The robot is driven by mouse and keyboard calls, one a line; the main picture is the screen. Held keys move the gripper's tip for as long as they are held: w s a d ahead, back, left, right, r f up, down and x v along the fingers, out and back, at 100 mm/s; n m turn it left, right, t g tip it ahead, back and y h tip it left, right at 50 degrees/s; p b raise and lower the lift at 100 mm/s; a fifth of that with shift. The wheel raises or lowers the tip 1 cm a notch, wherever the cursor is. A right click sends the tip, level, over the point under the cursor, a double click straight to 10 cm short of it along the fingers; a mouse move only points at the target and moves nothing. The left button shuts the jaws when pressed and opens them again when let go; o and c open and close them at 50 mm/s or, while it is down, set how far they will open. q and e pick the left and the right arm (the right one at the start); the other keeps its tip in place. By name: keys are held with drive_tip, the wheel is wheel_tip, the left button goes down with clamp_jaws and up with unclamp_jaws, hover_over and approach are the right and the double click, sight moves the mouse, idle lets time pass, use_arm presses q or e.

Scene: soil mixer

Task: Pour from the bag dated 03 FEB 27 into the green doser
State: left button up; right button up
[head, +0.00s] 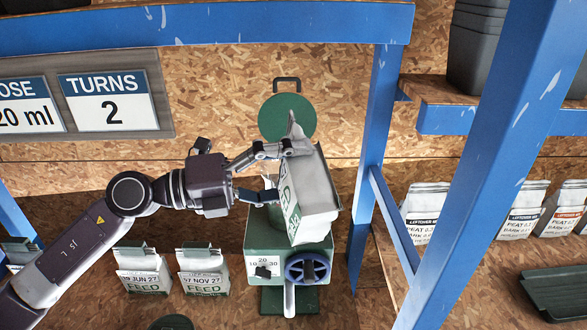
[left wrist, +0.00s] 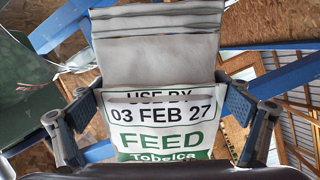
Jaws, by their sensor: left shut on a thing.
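My left gripper (head: 281,170) is shut on a white and green feed bag (head: 317,190). In the left wrist view the bag (left wrist: 165,115) reads USE BY 03 FEB 27, FEED, between the two fingers (left wrist: 160,118). In the head view the bag is tilted, directly in front of and above the green doser (head: 262,240), hiding part of its top. The doser has a 10-20-30 dial, a blue handwheel (head: 308,267) and a pale spout or lever below. A round green lid (head: 283,112) with a dark handle stands raised behind it. Any flow from the bag cannot be seen. My right gripper is not in view.
Two more feed bags (head: 145,270) (head: 204,270) stand left of the doser. Blue frame posts (head: 377,120) rise on the right. Leftover bags (head: 425,205) and a dark tray (head: 556,292) lie beyond. A sign (head: 108,101) reads TURNS 2.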

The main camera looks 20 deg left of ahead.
use_arm(q)
drive_tip(key=shift+r, duration=0.2)
drive_tip(key=shift+w+a+r+n+p, duration=0.1)
drive_tip(key=shift+r+n+p, duration=0.1)
drive_tip(key=shift+n+p, duration=0.55)
drive_tip(key=shift+p, duration=0.4)
drive_tip(key=shift+w, duration=0.1)
idle(0.5)
drive_tip(key=shift+w+a+r+n+p, duration=0.1)
drive_tip(key=shift+r+n+p, duration=0.25)
drive_tip(key=shift+p, duration=0.6)
drive_tip(key=shift+f, duration=0.1)
drive_tip(key=shift+n, duration=0.3)
drive_tip(key=shift+w+p, duration=0.1)
drive_tip(key=shift+p, duration=0.3)
